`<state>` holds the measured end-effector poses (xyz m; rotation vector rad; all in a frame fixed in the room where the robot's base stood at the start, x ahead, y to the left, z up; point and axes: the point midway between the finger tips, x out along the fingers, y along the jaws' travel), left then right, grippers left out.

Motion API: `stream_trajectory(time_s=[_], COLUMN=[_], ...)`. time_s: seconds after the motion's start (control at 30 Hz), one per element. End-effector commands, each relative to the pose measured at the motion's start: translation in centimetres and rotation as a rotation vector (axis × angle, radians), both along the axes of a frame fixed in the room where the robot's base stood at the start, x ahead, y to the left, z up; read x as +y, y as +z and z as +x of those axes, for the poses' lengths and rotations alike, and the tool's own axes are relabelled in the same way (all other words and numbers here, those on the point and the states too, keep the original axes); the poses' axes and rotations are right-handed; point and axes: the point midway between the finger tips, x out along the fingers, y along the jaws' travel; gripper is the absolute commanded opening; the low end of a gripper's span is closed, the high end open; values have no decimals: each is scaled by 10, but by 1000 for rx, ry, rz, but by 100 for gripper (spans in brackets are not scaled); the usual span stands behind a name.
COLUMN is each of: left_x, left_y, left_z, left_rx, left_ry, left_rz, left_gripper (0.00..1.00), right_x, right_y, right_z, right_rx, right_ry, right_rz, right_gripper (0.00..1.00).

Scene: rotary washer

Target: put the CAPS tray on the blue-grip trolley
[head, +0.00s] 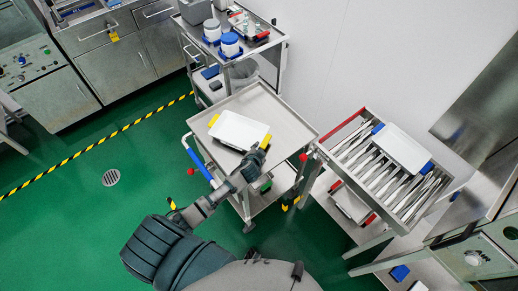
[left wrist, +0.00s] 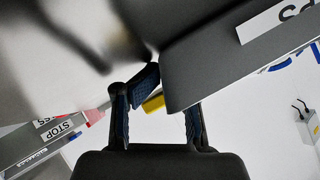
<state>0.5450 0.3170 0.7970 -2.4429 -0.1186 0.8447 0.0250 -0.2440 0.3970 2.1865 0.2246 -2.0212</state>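A white tray (head: 240,130) with yellow grips lies on the top shelf of the trolley with the blue handle (head: 198,160). In the left wrist view a grey panel close to the camera carries a label (left wrist: 278,20), cut off, showing "PS". My left gripper (head: 257,152) is at the tray's right end, close to its yellow grip. The left wrist view shows my left gripper (left wrist: 168,98) with its fingers apart and a yellow grip (left wrist: 153,103) visible between them. Whether the fingers touch it I cannot tell. My right gripper is not in view.
A red-edged trolley (head: 349,132) with a slotted rack and a white, blue-grip tray (head: 402,148) stands close on the right. Another trolley (head: 272,42) with jars stands behind. Green floor (head: 90,225) is clear at left.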

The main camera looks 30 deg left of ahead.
Motion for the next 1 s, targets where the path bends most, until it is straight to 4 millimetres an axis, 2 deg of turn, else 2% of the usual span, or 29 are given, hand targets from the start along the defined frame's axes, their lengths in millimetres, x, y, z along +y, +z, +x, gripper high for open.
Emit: stream_trajectory(time_s=[0.2, 0.37, 0.7, 0.83, 1.0], left_x=[2, 1, -20, -26, -29], left_y=[-1, 16, 58, 69, 77], left_z=[-1, -2, -65, -83, -94], left_rx=[5, 2, -1, -1, -1], left_ry=[3, 1, 0, 1, 1], left_rz=[3, 4, 1, 0, 3], left_gripper=[30, 30, 30, 30, 30], right_x=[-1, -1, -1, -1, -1], right_y=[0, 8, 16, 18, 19], right_z=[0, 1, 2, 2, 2], right_rx=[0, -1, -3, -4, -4], right_ry=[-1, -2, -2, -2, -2], right_rz=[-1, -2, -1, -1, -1], right_gripper=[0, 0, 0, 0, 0])
